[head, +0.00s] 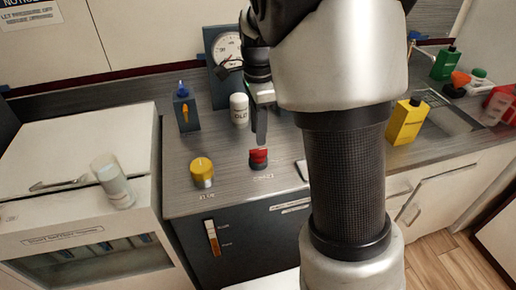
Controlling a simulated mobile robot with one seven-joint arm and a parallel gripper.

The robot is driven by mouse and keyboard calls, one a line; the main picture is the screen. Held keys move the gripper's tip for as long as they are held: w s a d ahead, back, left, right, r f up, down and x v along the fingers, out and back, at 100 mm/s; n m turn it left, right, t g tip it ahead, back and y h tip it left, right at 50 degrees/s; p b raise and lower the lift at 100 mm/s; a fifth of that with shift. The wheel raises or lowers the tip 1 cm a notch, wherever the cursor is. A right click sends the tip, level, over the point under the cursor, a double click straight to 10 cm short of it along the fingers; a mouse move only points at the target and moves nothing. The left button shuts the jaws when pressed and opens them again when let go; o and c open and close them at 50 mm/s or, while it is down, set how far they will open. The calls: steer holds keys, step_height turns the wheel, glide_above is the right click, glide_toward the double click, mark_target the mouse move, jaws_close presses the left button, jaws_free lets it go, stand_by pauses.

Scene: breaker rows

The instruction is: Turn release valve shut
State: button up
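No label that I can read names the release valve, so I cannot tell for sure which control it is. A yellow-orange lever (211,233) stands roughly upright on the dark front panel below the counter, with two small labels to its right. A red knob (258,158) and a yellow knob (202,171) sit on the counter above, each with a small label in front. My gripper (260,137) points down just above and behind the red knob. It is seen edge-on, so its opening is hidden. I see nothing held in it.
A round dial gauge (228,48), a white bottle (239,108) and a dark dispenser (186,109) stand behind. A yellow bottle (406,121) is right of my arm, which hides part of the counter.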

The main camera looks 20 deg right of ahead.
mark_target(258, 150)
step_height(258, 150, down, 6)
steer(key=shift+f+b, duration=0.1)
steer(key=shift+b, duration=0.45)
steer(key=shift+c, duration=0.4)
jaws_close()
